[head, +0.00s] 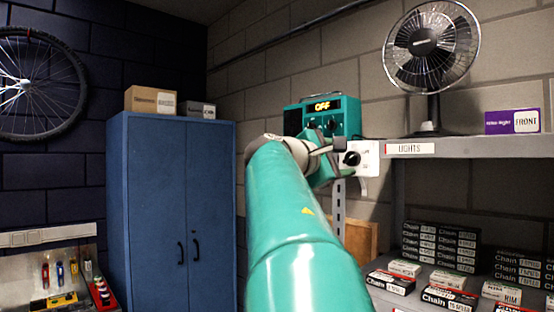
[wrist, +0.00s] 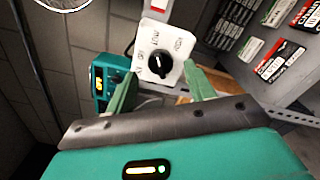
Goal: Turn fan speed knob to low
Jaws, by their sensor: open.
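The fan speed knob (wrist: 158,64) is a black dial on a white plate (wrist: 179,74). The plate also shows in the head view (head: 369,159), at the left end of the shelf. In the wrist view, printed labels surround the knob; one seems to read LOW, and the pointer's setting is too small to tell. The fan (head: 430,50) has a dark body and wire cage and stands on the shelf. My gripper (wrist: 160,88) is open and empty, its two green fingers to either side of the knob in the wrist view. Whether they touch it cannot be told.
A teal box (head: 350,116) with a display reading OFF is behind my gripper. The shelf (head: 462,147) carries a LIGHTS label and a purple box (head: 512,121). Chain boxes (head: 440,245) fill the lower shelf. A blue cabinet (head: 150,200) stands at left.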

